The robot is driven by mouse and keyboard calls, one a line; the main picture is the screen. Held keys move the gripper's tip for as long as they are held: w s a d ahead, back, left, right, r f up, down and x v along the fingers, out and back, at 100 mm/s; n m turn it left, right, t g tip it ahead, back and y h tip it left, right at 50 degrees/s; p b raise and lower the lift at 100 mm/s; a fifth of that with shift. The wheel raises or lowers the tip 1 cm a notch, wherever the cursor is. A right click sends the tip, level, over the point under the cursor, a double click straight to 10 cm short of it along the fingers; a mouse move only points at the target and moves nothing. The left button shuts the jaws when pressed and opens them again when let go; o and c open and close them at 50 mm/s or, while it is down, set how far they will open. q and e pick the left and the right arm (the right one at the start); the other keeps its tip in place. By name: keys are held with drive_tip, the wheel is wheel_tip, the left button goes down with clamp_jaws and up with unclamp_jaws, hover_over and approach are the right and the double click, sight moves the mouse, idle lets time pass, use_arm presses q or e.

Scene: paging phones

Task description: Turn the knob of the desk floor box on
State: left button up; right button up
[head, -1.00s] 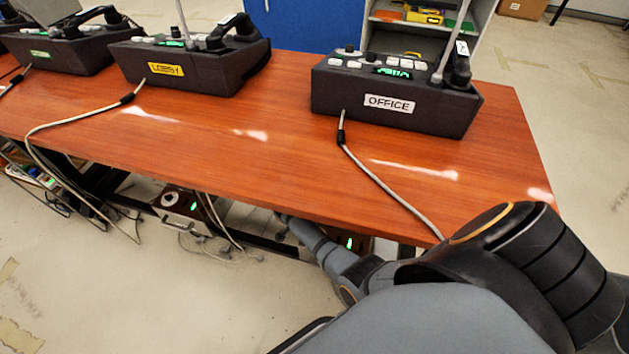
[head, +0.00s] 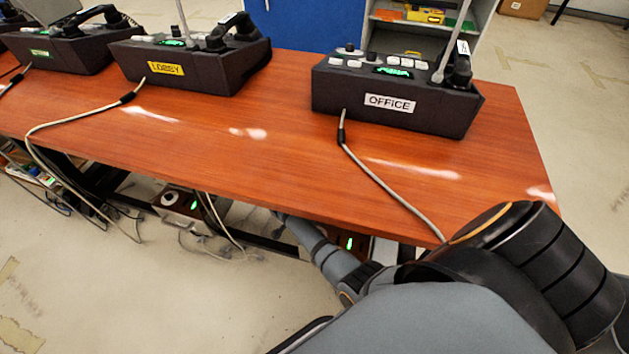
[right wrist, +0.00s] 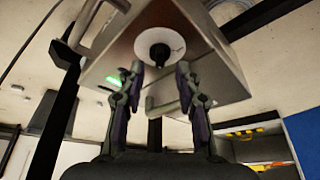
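In the right wrist view a grey metal box (right wrist: 215,75) fills the top middle. On its face is a dark round knob (right wrist: 160,54) on a white disc, with a lit green light (right wrist: 113,82) to its left. My right gripper (right wrist: 159,68) is open, its fingertips apart on either side of the knob's lower edge; contact is unclear. In the head view my right arm (head: 330,258) reaches under the desk and its gripper is hidden. My left gripper is out of view.
The brown desk (head: 270,150) carries the OFFICE phone (head: 390,95), the LOBBY phone (head: 190,60) and another phone (head: 65,45). Grey cables hang over its front edge. Another green light (head: 349,243) glows below it, beside my right arm. Dark rails run under the desk.

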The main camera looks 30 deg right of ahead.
drive_tip(key=v, duration=0.5)
idle(0.3)
drive_tip(key=s+d+f+n+y, duration=0.1)
drive_tip(key=s+f+n+y, duration=0.1)
drive_tip(key=s+f+n, duration=0.45)
use_arm(q)
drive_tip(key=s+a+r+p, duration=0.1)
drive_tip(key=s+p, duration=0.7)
drive_tip(key=p, duration=0.4)
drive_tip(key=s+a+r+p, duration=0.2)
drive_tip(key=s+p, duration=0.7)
drive_tip(key=p, duration=0.3)
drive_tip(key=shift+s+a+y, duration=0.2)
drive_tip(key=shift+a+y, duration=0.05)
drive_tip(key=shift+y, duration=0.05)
use_arm(e)
drive_tip(key=s+d+r+n, duration=0.1)
drive_tip(key=s+n, duration=0.5)
drive_tip(key=s, duration=0.8)
drive_tip(key=s+d+r+n+t+y, duration=0.1)
drive_tip(key=s+n, duration=0.6)
drive_tip(key=s, duration=0.7)
drive_tip(key=shift+s+d+r+t+y, duration=0.35)
drive_tip(key=shift+d+r, duration=0.2)
drive_tip(key=shift+r, duration=0.15)
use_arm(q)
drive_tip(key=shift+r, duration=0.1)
